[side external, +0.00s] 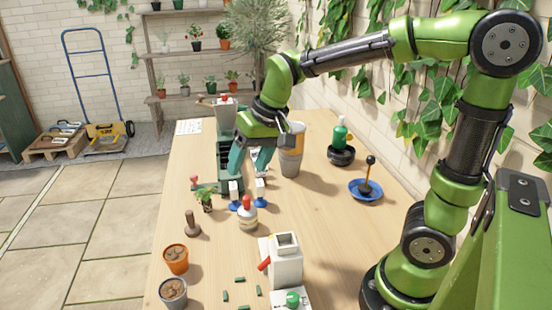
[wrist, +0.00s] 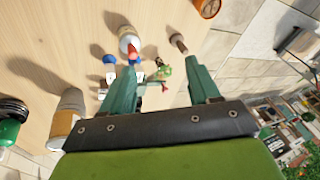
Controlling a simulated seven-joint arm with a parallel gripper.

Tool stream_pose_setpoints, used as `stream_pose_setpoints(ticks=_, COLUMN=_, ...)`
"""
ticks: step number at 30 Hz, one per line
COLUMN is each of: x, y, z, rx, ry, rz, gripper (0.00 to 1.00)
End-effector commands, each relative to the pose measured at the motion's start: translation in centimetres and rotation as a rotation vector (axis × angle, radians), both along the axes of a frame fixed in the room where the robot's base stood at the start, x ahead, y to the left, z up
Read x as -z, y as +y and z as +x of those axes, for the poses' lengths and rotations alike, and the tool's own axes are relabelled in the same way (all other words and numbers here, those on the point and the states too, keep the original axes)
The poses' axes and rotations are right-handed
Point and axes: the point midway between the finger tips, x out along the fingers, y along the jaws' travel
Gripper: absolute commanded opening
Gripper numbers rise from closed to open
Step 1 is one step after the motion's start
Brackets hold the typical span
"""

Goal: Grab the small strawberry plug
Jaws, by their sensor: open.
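The small strawberry plug (side external: 205,198) is a little leafy green seedling standing on the wooden table, left of my gripper (side external: 250,173). My gripper is open and empty, its teal fingers pointing down above the table, apart from the plug. In the wrist view the plug (wrist: 163,71) shows small between the two fingers of my gripper (wrist: 162,75), beyond their tips. Its root end is too small to make out.
Close by are two white blue-based pieces (side external: 235,195), a white red-topped bottle (side external: 247,215) and a wooden dibber (side external: 192,226). A green machine (side external: 230,177) stands behind, a beige cup (side external: 291,160) to the right. A terracotta pot (side external: 176,262) sits at front left.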

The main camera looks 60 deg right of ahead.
Motion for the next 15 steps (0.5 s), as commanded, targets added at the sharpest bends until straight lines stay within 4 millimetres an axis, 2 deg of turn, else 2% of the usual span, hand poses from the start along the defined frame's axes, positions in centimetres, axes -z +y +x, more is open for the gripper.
stream_pose_setpoints(ticks=1, x=0.7, y=-0.2, z=2.2, rx=0.011, ry=0.039, rz=-0.010, gripper=0.61)
stream_pose_setpoints(ticks=9, x=5.0, y=-1.2, z=12.3, rx=0.086, ry=0.195, rz=-0.102, gripper=0.61)
stream_pose_setpoints(ticks=12, x=6.5, y=-1.5, z=15.3, rx=0.123, ry=0.230, rz=-0.142, gripper=0.61)
stream_pose_setpoints(ticks=15, x=6.7, y=-1.7, z=17.2, rx=0.160, ry=0.239, rz=-0.168, gripper=0.61)
